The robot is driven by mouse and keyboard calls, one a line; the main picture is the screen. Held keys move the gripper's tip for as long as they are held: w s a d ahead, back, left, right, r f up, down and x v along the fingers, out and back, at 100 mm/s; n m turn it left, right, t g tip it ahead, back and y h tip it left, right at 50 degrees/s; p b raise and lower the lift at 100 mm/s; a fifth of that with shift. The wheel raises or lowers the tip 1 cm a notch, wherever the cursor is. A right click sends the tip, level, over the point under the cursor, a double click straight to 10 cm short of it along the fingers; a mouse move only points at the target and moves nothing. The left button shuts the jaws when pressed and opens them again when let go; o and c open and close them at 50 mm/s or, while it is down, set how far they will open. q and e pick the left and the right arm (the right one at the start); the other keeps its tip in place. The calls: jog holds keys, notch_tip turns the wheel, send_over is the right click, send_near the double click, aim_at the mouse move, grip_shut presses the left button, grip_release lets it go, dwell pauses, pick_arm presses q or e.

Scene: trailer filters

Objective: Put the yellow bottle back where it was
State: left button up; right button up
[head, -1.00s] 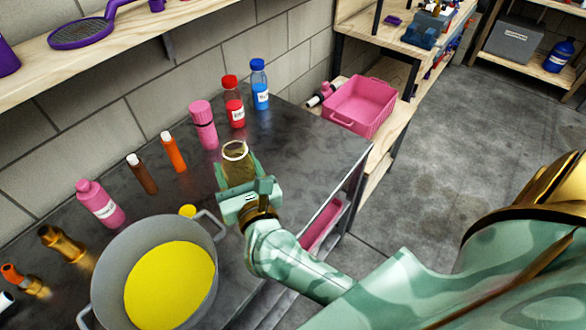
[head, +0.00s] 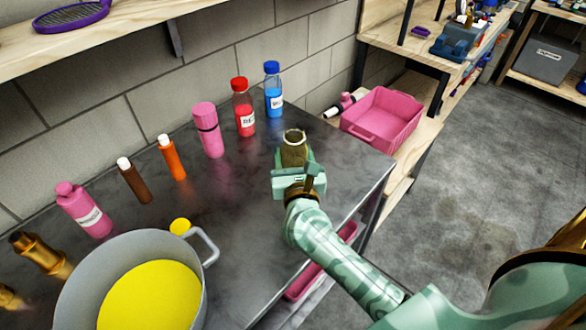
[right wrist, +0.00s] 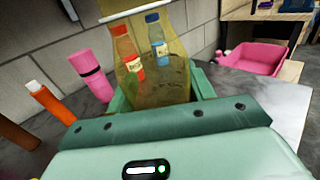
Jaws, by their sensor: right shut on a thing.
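The yellow bottle (head: 294,149) is see-through, open at the top and empty-looking. It is held roughly upright over the right part of the dark metal table (head: 235,260). My right gripper (head: 296,165) is shut around its lower part. In the right wrist view the bottle (right wrist: 163,92) stands between the fingers, with the red and blue bottles showing through it. Whether its base touches the table is hidden by the gripper. A small yellow cap-like disc (head: 180,227) is by the pot's rim. My left gripper is not in view.
A grey pot (head: 207,275) with yellow liquid (head: 150,298) stands at front left. Along the wall stand a blue bottle (head: 273,95), red bottle (head: 244,112), pink flask (head: 208,132) and several others. A pink bin (head: 385,118) is beyond the table's right end.

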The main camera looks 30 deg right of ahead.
jog(key=f+b, duration=0.1)
jog(key=f, duration=0.1)
jog(key=w+f+b, duration=0.1)
jog(key=f, duration=0.1)
jog(key=w+d+f, duration=0.1)
jog(key=f, duration=0.1)
jog(key=shift+d+b, duration=0.1)
jog(key=shift+b, duration=0.3)
jog(key=shift+s+r, duration=0.15)
jog(key=shift+r, duration=0.05)
jog(key=shift+f, duration=0.1)
jog(key=o, duration=0.8)
jog(key=shift+f, duration=0.15)
jog(key=shift+c, duration=0.2)
jog(key=o, duration=0.4)
